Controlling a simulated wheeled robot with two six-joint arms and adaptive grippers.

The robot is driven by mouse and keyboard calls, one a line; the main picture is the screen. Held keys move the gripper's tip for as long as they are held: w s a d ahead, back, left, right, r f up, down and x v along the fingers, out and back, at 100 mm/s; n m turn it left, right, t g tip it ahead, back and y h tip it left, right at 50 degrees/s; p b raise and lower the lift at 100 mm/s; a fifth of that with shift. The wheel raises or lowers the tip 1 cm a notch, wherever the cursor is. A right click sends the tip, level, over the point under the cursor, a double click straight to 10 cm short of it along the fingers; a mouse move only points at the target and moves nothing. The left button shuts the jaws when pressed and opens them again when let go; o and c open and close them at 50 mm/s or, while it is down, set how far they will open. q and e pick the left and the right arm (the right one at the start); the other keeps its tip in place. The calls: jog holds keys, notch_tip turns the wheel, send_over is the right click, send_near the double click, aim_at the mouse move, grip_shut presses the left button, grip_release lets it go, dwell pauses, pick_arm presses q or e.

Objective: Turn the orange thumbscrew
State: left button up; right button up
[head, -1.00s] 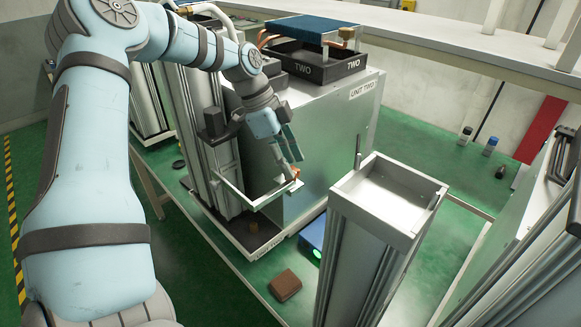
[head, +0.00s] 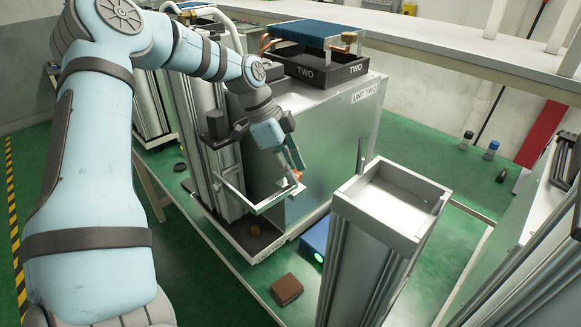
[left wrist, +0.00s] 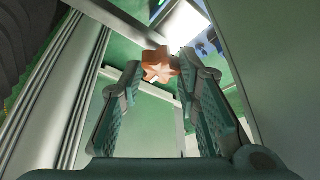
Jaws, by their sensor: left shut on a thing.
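The orange thumbscrew (left wrist: 160,64) is a star-shaped knob in the left wrist view, between the tips of my left gripper (left wrist: 158,85). The fingers are closed on its two sides. In the head view my left gripper (head: 292,160) points down at the corner of a white frame (head: 262,202) on the column, and the orange thumbscrew (head: 298,176) shows only as a small patch by the fingertips. My right gripper is not in view.
A grey cabinet marked UNIT TWO (head: 335,140) stands behind the fingers, with a black tray (head: 318,72) on top. A column with an open white top (head: 390,200) stands to the right. A brown block (head: 286,289) and a blue box (head: 316,240) lie below.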

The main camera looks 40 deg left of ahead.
pick_arm(q)
jog(key=n, duration=0.2)
jog(key=n+t+y+p, duration=0.1)
jog(key=n, duration=0.1)
jog(key=shift+s+d, duration=0.15)
jog(key=shift+s, duration=0.05)
jog(key=shift+n+y, duration=0.4)
jog(key=shift+n, duration=0.7)
jog(key=n+y, duration=0.1)
jog(key=n, duration=0.1)
jog(key=shift+d+f+n+t, duration=0.1)
jog(key=shift+f+n+t, duration=0.05)
jog(key=shift+n+t, duration=0.2)
jog(key=shift+d+n+y+b, duration=0.1)
jog(key=shift+n+y+b, duration=0.45)
jog(key=shift+n, duration=0.6)
jog(key=shift+n+y+b, duration=0.35)
jog(key=shift+n+b, duration=0.4)
jog(key=shift+n, duration=0.35)
jog(key=o, duration=0.9)
jog(key=shift+w, duration=0.15)
